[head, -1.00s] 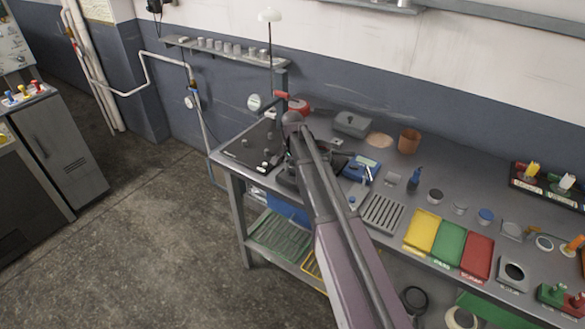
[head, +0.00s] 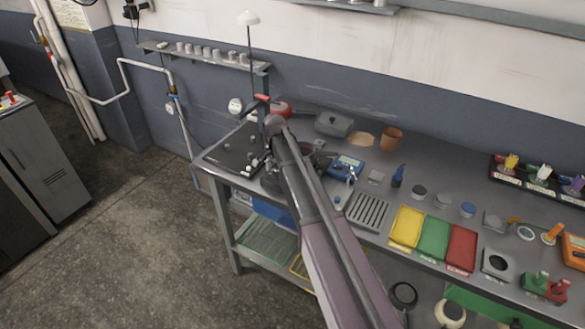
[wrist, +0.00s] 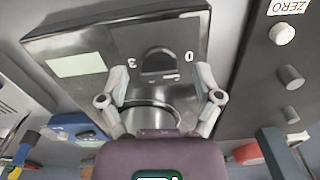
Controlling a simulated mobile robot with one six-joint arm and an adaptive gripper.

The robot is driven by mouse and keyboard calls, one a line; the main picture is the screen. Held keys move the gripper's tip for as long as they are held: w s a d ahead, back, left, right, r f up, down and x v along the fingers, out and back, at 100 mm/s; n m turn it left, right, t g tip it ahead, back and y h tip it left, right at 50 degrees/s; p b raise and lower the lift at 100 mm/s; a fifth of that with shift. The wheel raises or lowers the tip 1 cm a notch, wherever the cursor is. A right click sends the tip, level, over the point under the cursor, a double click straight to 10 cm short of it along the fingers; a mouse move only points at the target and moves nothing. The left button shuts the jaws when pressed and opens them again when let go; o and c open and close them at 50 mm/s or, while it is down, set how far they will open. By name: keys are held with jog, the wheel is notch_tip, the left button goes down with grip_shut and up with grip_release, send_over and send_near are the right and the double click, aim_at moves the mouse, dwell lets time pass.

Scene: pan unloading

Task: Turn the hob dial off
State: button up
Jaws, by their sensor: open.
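The hob's black panel (wrist: 210,20) fills the upper middle of the wrist view, with a pale label at its left. A dark, half-round dial (wrist: 157,66) shows on it between the marks "3" and "0". My gripper (wrist: 161,76) is open, its two fingers spread either side of the dial with nothing between the tips. Whether they touch the panel I cannot tell. A round, metal-edged dark thing (wrist: 150,117) shows nearer, between the fingers. In the head view my arm hides most of the gripper and the dial.
A dark plate (head: 228,150) with small knobs lies at the bench's left end. A blue device (head: 345,166), a slotted grate (head: 367,211) and yellow, green and red trays stand to the right. In the wrist view, grey knobs (wrist: 290,77) and a "ZERO" label are at right.

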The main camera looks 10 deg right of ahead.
aim_at(277, 171)
jog(key=m, duration=0.4)
notch_tip(277, 171, up, 14)
jog(key=p, duration=1.4)
jog(key=s+d+f+b, duration=0.1)
jog(key=s+d, duration=0.1)
jog(key=s, duration=0.4)
jog(key=s+d+f+b, duration=0.2)
jog(key=s, duration=0.4)
jog(key=shift+m, duration=0.3)
jog(key=shift+f, duration=0.1)
jog(key=s+d+f+n+b, duration=0.1)
jog(key=s+n+b, duration=0.1)
jog(key=s+n, duration=0.5)
jog(key=s+d+f+n+b, duration=0.1)
jog(key=s+d+f+n, duration=0.1)
jog(key=s+n, duration=0.4)
jog(key=shift+s+d+f+n+b, duration=0.15)
jog(key=shift+s+f+n+b, duration=0.05)
jog(key=shift+s+n+b, duration=0.25)
dwell(0.9)
